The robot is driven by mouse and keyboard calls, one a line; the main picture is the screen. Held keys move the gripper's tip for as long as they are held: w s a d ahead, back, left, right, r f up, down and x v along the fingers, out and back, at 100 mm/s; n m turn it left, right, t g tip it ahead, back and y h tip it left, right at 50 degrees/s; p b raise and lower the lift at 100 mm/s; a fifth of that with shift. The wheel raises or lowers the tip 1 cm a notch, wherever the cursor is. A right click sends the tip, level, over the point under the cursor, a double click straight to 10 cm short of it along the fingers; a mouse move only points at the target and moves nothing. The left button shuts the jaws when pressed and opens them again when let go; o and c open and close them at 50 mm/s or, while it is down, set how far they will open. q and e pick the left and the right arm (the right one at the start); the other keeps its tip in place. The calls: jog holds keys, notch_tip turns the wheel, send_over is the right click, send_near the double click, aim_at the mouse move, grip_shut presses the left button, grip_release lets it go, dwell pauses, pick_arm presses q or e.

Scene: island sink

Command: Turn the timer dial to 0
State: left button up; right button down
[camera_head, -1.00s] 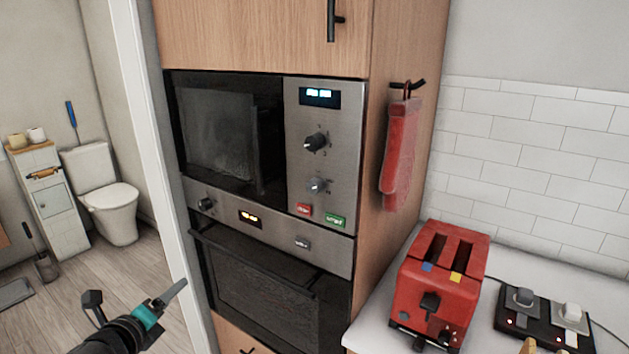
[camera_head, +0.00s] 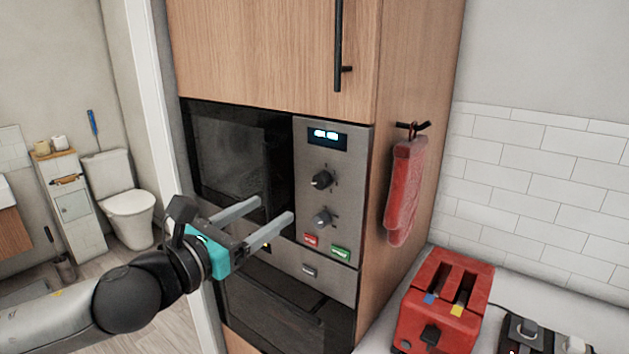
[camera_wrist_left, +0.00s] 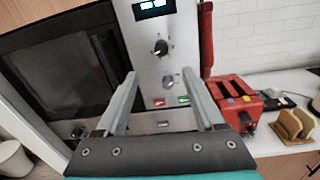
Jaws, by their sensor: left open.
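The microwave's control panel (camera_head: 329,220) has two knobs, one above the other, below a lit display (camera_head: 326,135). The upper knob is black (camera_head: 321,180) and the lower knob is grey (camera_head: 321,218); which one is the timer dial cannot be read. In the left wrist view the upper knob (camera_wrist_left: 160,47) and lower knob (camera_wrist_left: 169,82) show beyond the fingers. My left gripper (camera_head: 276,209) is open and empty, in front of the microwave door, left of the knobs and apart from them. It also shows in the left wrist view (camera_wrist_left: 165,90). My right gripper is not in view.
Red (camera_head: 311,239) and green (camera_head: 340,252) buttons sit under the knobs. An oven (camera_head: 280,305) is below. A red mitt (camera_head: 404,190) hangs on the cabinet's side. A red toaster (camera_head: 443,300) stands on the counter at right.

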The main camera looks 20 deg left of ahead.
aim_at(319, 181)
pick_arm(q)
jog(key=p+x, duration=0.4)
jog(key=x, duration=0.8)
jog(key=shift+s+d+r, duration=0.1)
jog(key=shift+d, duration=0.05)
jog(key=shift+p+x, duration=0.35)
jog(key=shift+x, duration=0.6)
grip_shut()
